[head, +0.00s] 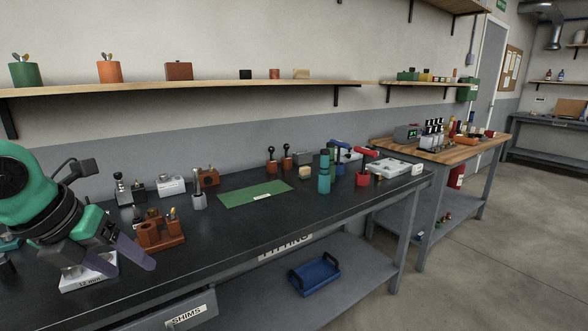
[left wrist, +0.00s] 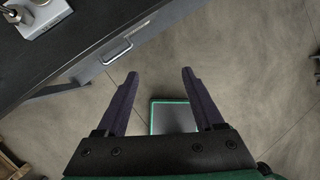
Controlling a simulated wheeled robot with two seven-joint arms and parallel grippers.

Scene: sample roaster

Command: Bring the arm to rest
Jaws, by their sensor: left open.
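My left arm (head: 45,200), green and black, comes in from the left over the near end of the dark bench (head: 260,225). Its gripper (head: 132,264) has purple fingers and hangs over the bench's front left part in the head view. In the left wrist view the two fingers of this gripper (left wrist: 160,73) stand apart with nothing between them, above bare floor in front of a drawer handle (left wrist: 117,52). My right gripper is in neither view.
A white "12 mm" block (head: 88,284) lies close to the left gripper in the head view. A brown holder (head: 160,238) stands just behind it. A green mat (head: 240,194) lies farther right. A blue tray (head: 314,273) sits on the lower shelf. Concrete floor (left wrist: 260,60) is clear.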

